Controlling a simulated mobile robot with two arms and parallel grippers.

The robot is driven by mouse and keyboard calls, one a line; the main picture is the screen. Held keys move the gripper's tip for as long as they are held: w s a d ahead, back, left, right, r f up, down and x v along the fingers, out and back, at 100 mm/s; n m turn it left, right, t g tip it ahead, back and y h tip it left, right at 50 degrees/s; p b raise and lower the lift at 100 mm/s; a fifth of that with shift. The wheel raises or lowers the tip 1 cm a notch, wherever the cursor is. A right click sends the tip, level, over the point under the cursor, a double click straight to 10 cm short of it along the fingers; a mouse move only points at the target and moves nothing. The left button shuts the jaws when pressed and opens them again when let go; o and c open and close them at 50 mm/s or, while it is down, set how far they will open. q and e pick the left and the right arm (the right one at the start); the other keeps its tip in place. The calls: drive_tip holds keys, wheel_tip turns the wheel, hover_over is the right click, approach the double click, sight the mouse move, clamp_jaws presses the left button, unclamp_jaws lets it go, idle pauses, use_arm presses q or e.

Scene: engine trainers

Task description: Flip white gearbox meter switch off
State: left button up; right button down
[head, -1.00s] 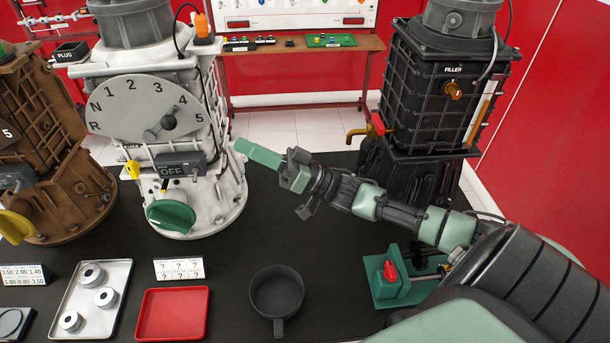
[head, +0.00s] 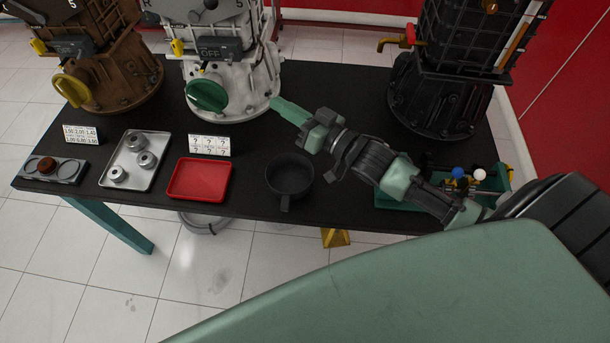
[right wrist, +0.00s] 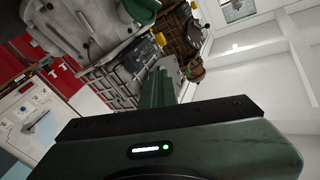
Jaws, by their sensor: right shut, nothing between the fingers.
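The white gearbox (head: 235,75) stands at the back of the black table in the head view, its top cut off by the frame. On its front is a dark meter switch box (head: 218,49) marked OFF, with a green knob (head: 207,95) below it. In the right wrist view the white gearbox (right wrist: 100,38) appears tilted, with the green knob at the top edge. My right gripper (head: 285,108) is shut and empty, just right of the gearbox's base and apart from the switch box. My left gripper is not in view.
A brown gearbox (head: 110,70) stands left and a black one (head: 440,90) right. A green fixture (head: 395,197) is under my right arm.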

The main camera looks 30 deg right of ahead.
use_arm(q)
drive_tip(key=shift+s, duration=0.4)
use_arm(e)
drive_tip(key=s+a+f+g+h, duration=0.1)
drive_tip(key=s+f+g+h, duration=0.5)
drive_tip(key=s+f, duration=0.5)
drive_tip(key=shift+s+f+g, duration=0.4)
drive_tip(key=shift+f+g, duration=0.1)
drive_tip(key=shift+f, duration=0.05)
